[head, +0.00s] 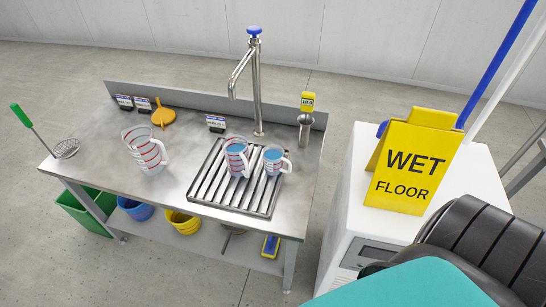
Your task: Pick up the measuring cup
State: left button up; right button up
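Three clear measuring cups with red markings stand on a steel sink table. The largest measuring cup (144,150) looks empty and stands on the bare steel left of the drain grate. A middle-sized measuring cup (236,157) with blue showing at its top stands on the grate. A smaller measuring cup (274,160), also blue at its top, stands just right of it, its handle toward the right. Neither of my grippers is in view.
The slatted drain grate (218,192) lies below a tall tap (256,85). An orange funnel (163,115) and small labels stand along the back. A yellow wet-floor sign (411,165) stands on a white cabinet (468,185) at right.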

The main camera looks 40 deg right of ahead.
aim_at(272, 155)
jog(key=i+z, duration=0.1)
jog(key=z, duration=0.95)
jog(key=i+j+z, duration=0.15)
jog(key=j+z, duration=0.2)
jog(key=i+j+z, duration=0.1)
jog(key=j+z, duration=0.65)
jog(key=j, duration=0.2)
